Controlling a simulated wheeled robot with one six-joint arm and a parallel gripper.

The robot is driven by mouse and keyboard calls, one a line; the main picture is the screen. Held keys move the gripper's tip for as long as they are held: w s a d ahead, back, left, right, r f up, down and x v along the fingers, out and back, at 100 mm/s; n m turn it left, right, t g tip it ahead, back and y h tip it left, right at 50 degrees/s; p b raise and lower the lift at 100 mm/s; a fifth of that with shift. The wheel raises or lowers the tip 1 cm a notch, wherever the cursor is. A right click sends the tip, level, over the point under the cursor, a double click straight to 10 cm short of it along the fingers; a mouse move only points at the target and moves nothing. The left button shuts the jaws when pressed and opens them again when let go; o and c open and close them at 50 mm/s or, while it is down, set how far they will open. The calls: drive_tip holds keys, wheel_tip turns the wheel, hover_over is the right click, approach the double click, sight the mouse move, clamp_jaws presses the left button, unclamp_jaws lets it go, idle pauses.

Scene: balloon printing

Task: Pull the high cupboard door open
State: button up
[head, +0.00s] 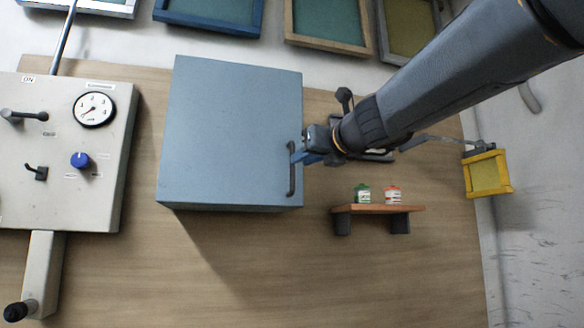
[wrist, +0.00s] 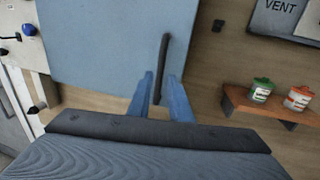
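The high cupboard is a blue-grey box on the wooden wall panel, and its flat door (head: 230,130) looks closed. The door also fills the upper left of the wrist view (wrist: 95,45). A dark vertical bar handle (head: 292,180) sits at the door's right edge; it also shows in the wrist view (wrist: 165,50). My gripper (head: 303,156) is at the handle's upper-middle part, coming from the right. In the wrist view its two blue fingers (wrist: 160,77) stand on either side of the handle's lower part, apart, with gaps visible. Whether a finger touches the bar I cannot tell.
A small wooden shelf (head: 378,209) with a green jar (head: 362,194) and an orange jar (head: 393,195) is right of the cupboard, below my arm. A control panel (head: 65,150) with a gauge stands left. Framed panels (head: 325,22) line the top. The wall below the cupboard is clear.

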sight(292, 187)
drive_tip(key=p+x, duration=0.1)
drive_tip(key=x, duration=0.6)
drive_tip(key=shift+f, duration=0.15)
clamp_jaws()
